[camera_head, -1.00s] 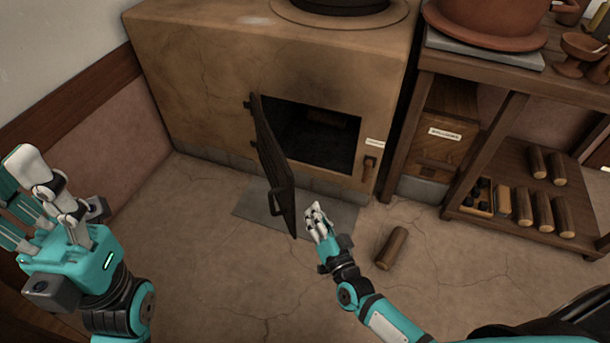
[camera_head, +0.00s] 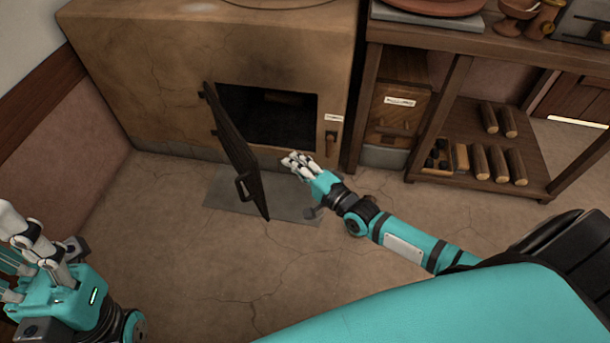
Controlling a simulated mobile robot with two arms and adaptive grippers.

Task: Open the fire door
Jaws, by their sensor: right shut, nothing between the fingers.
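The fire door (camera_head: 232,148) is a dark, ribbed metal panel hinged on the left side of the stove opening. It stands swung well out from the stove (camera_head: 150,80), with its handle (camera_head: 243,187) on the outer face towards the left. The dark firebox opening (camera_head: 265,115) shows behind it. My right gripper (camera_head: 296,162) is shut and empty in front of the opening's lower right, to the right of the door and apart from it. My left gripper (camera_head: 30,250) is at the lower left, far from the door; its pale fingers are partly cut off by the picture's edge.
A grey floor plate (camera_head: 225,195) lies below the door. A wooden shelf (camera_head: 450,165) with several logs stands to the right, beside a labelled wooden box (camera_head: 397,110). A latch (camera_head: 331,141) is on the stove's right side. The floor at centre is clear.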

